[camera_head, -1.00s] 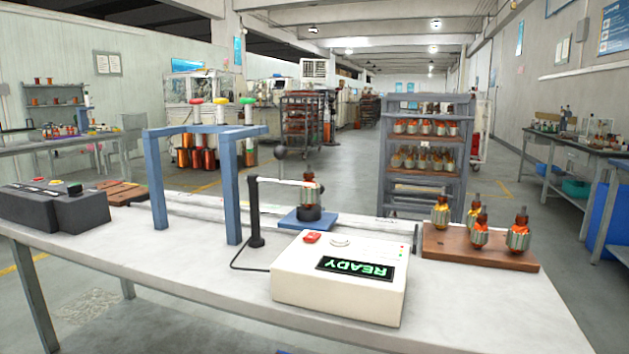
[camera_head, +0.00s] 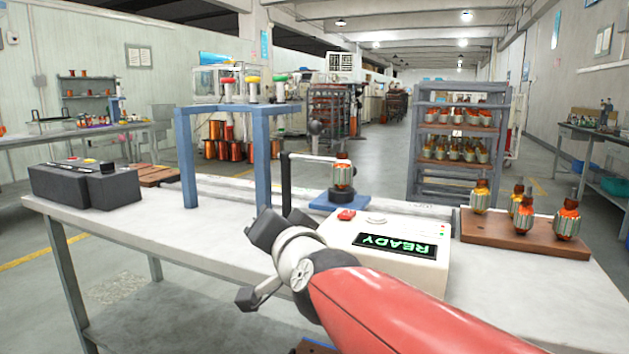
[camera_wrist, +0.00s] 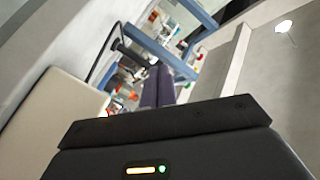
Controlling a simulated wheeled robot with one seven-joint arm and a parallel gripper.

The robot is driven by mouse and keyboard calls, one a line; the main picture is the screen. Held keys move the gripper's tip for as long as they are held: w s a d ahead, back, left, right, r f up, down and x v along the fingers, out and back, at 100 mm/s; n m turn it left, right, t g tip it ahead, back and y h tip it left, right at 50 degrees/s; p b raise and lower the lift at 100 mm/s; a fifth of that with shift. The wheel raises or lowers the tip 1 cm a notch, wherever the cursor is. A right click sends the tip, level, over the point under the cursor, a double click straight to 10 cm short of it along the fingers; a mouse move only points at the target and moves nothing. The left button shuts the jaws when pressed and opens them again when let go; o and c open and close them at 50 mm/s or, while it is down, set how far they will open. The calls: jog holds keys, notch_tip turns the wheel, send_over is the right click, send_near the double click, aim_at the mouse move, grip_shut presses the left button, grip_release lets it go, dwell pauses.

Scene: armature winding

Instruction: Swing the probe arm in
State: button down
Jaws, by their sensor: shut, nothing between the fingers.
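The probe arm (camera_head: 312,158) is a thin pale bar on a black post (camera_head: 286,188). It points right, toward the top of an armature (camera_head: 343,175) with orange windings, which stands on a black holder with a blue base (camera_head: 338,200). I cannot tell whether its tip touches the armature. The cream tester box (camera_head: 390,250) in front shows READY. My gripper (camera_head: 265,232) is left of the box, in front of the post, and hides the post's foot. In the wrist view its dark fingers (camera_wrist: 158,85) are together and empty.
A blue frame (camera_head: 262,160) stands behind and left of my gripper. A wooden board (camera_head: 500,235) with several armatures is at the right. A dark grey device (camera_head: 85,185) sits at the table's left end. The white table (camera_head: 150,228) is clear between the device and frame.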

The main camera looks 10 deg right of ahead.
aim_at(321, 161)
jog(key=w+d+r+m+h+b, duration=0.1)
jog(key=w+m+h+b, duration=0.1)
jog(key=m+h, duration=0.5)
jog(key=w+d+r+m+h+b, duration=0.1)
jog(key=w+m+h+b, duration=0.1)
jog(key=m+h, duration=0.6)
jog(key=w+m, duration=0.1)
jog(key=m, duration=0.3)
jog(key=shift+w+r, duration=0.25)
jog(key=shift+r, duration=0.05)
jog(key=p+x, duration=0.1)
jog(key=x, duration=1.3)
jog(key=shift+d+p, duration=0.2)
jog(key=shift+p, duration=0.15)
jog(key=shift+d, duration=0.1)
